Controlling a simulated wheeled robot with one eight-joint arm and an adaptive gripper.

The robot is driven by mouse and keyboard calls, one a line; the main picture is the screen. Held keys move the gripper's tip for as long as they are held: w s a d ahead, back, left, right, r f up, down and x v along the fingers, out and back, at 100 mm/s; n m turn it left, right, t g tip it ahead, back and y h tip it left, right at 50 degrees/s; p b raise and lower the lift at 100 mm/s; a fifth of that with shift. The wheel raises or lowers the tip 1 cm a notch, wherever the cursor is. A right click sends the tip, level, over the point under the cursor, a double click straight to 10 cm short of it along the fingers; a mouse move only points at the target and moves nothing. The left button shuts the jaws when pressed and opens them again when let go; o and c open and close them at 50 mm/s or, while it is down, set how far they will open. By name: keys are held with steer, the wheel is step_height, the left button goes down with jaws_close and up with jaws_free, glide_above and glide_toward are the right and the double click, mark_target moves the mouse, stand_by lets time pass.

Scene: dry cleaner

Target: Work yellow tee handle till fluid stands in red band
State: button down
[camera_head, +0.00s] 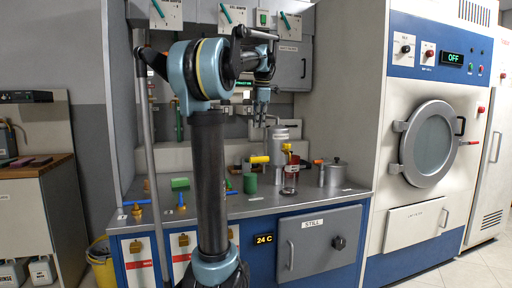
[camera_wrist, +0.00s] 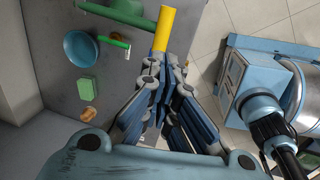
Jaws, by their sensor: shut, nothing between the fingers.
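A yellow tee handle (camera_head: 260,159) lies roughly level above the counter, near a green upright cylinder (camera_head: 250,183). To its right stands a clear glass cylinder (camera_head: 291,182) with a red band (camera_head: 291,168); it is too small to tell where any fluid stands. My gripper (camera_head: 262,120) points down above the yellow handle, apart from it in the head view. In the wrist view the yellow handle (camera_wrist: 163,30) shows just past the fingertips (camera_wrist: 174,62). My gripper is shut and empty.
A metal pot (camera_head: 333,174) stands right of the glass. A tall machine (camera_head: 375,150) bounds the right.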

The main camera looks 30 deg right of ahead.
glide_toward(251, 160)
steer(key=d+f, duration=0.1)
steer(key=f, duration=0.1)
steer(key=w+d+f, duration=0.1)
steer(key=f, duration=0.1)
steer(key=w+d+f, duration=0.1)
steer(key=f, duration=0.1)
steer(key=shift+w+d, duration=0.1)
steer(key=shift+d, duration=0.1)
